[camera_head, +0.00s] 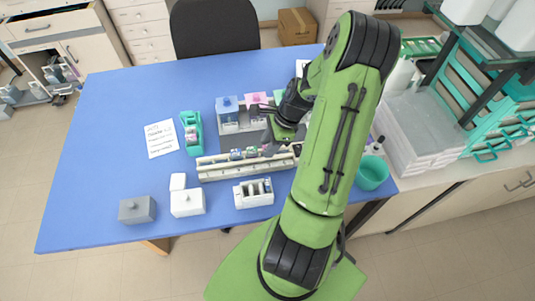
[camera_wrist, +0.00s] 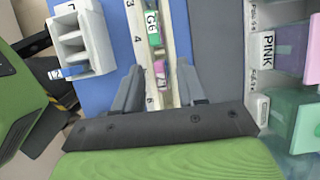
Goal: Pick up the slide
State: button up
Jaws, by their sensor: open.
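A long cream rack (camera_head: 220,172) with numbered positions lies across the table, holding several small slides with coloured labels. In the wrist view the rack (camera_wrist: 137,35) runs up the picture. A slide with a green label (camera_wrist: 153,28) and a slide with a pink label (camera_wrist: 160,72) show in its channel. I cannot tell which of them the task means. My gripper (camera_wrist: 160,88) is open, with one finger on each side of the channel near the pink-labelled slide. Nothing is held. The gap in height between fingers and slide is unclear. In the head view my arm partly hides the rack.
Blue (camera_head: 227,105) and pink (camera_head: 256,101) staining jars stand behind the rack; a green jar (camera_wrist: 298,122) shows in the wrist view. A small white slotted holder (camera_head: 253,193), white box (camera_head: 187,202) and grey box (camera_head: 137,210) stand in front.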

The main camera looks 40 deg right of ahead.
jog(key=shift+w+a+f, duration=0.15)
jog(key=shift+w+f, duration=0.05)
jog(key=shift+f, duration=0.45)
jog(key=shift+c, duration=0.4)
grip_shut()
